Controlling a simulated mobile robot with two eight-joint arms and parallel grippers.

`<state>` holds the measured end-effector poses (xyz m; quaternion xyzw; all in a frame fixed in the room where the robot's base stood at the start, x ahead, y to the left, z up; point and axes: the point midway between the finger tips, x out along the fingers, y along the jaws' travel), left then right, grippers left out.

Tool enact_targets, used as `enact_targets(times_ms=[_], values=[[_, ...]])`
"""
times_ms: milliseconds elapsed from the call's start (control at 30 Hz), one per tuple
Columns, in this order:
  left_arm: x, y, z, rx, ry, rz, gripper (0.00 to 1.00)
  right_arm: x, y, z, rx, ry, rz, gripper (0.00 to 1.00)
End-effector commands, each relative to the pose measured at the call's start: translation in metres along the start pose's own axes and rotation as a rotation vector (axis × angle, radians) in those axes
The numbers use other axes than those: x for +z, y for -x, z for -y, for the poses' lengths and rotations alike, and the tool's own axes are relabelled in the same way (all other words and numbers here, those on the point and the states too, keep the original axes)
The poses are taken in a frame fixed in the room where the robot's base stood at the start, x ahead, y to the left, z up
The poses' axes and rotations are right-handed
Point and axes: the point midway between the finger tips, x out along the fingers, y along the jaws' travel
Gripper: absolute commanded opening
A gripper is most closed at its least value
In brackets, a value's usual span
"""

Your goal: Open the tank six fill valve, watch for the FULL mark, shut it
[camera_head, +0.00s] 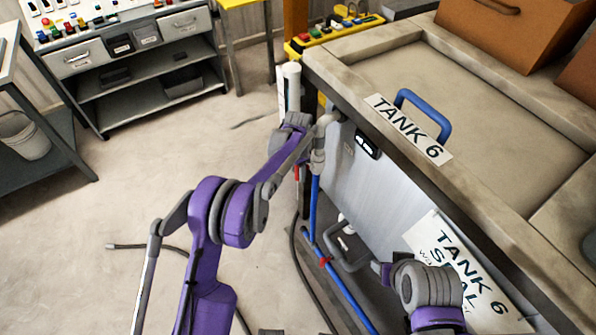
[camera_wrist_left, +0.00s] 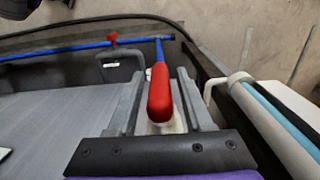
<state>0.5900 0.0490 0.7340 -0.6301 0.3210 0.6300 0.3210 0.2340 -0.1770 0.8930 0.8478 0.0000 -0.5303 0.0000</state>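Tank six (camera_head: 480,110) is the pale basin at the right, with a "TANK 6" label (camera_head: 408,128) on its rim. A red valve handle (camera_wrist_left: 160,95) shows in the left wrist view, in line with a blue pipe (camera_wrist_left: 161,50). My left gripper (camera_wrist_left: 160,74) is open, with one finger on each side of the handle and narrow gaps to it. In the head view, my left gripper (camera_head: 318,140) is at the tank's near-left corner, above the blue pipe. A white upright tube (camera_head: 291,88) stands beside it; no FULL mark is readable.
A blue handle (camera_head: 425,112) stands on the tank rim. A "TANK 6 SEAL" sign (camera_head: 462,262) hangs on the tank front, near my right arm. A low blue pipe (camera_head: 340,283) carries a red fitting (camera_head: 324,262). Open floor (camera_head: 120,210) lies left.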

Motion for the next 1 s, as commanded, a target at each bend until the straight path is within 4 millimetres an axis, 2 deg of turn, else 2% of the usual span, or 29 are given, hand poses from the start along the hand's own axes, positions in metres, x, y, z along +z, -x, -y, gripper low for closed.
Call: enact_targets(times_ms=[33, 200, 267, 667, 1000], values=[[0.0, 0.0, 0.0, 0.0, 0.0, 0.0, 0.4, 0.0, 0.0, 0.0, 0.0, 0.0, 0.0, 0.5], [0.0, 0.0, 0.0, 0.0, 0.0, 0.0, 0.09, 0.0, 0.0, 0.0, 0.0, 0.0, 0.0, 0.5], [0.0, 0.0, 0.0, 0.0, 0.0, 0.0, 0.0, 0.0, 0.0, 0.0, 0.0, 0.0, 0.0, 0.5], [0.0, 0.0, -0.001, -0.024, -0.001, 0.0, 0.0, 0.002, -0.003, 0.0, 0.0, 0.0, 0.001, 0.5], [0.0, -0.003, -0.002, -0.218, -0.003, 0.0, 0.0, 0.015, -0.02, 0.0, 0.0, 0.0, 0.009, 0.5]])
